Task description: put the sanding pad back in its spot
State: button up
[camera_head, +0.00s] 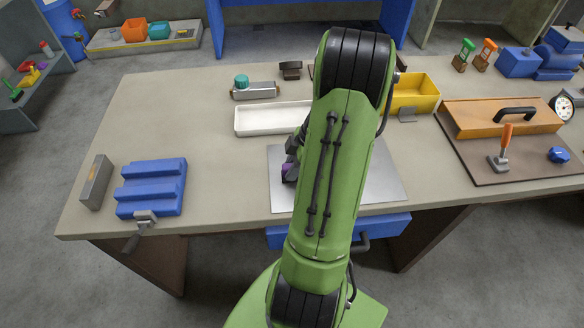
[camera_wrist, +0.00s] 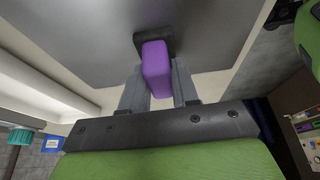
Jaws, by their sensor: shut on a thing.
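The sanding pad is a purple block with a dark flat base. It shows in the wrist view (camera_wrist: 156,68) between the two grey fingers of my gripper (camera_wrist: 158,85), which are shut on it. My gripper (camera_head: 292,150) is there over the left part of a grey metal sheet (camera_head: 390,185) on the bench. I cannot tell whether the pad's base touches the sheet. No marked spot for the pad is clear in the frames.
A white tray (camera_head: 240,121) lies just behind the sheet, and a yellow bin (camera_head: 415,90) stands at the right. A blue ridged block (camera_head: 150,190) is at the front left. A brown board with an orange box (camera_head: 500,118) is far right. The bench between the blue block and sheet is clear.

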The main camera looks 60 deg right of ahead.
jog(key=o, duration=0.9)
jog(key=shift+o, duration=0.2)
jog(key=shift+r, duration=0.25)
jog(key=p+v, duration=0.3)
jog(key=v, duration=0.9)
jog(key=w+a+r+m+h, duration=0.1)
jog(key=w+a+r+m, duration=0.3)
jog(key=a, duration=0.6)
jog(key=w+a+r+n+h, duration=0.1)
jog(key=w+a+r+h, duration=0.1)
jog(key=a+r, duration=0.5)
jog(key=s+a+m+t, duration=0.2)
jog(key=s+a+m, duration=0.3)
jog(key=a, duration=0.7)
jog(key=s, duration=0.2)
jog(key=shift+s+a+r, duration=0.2)
jog(key=shift+s+a, duration=0.15)
jog(key=shift+s, duration=0.05)
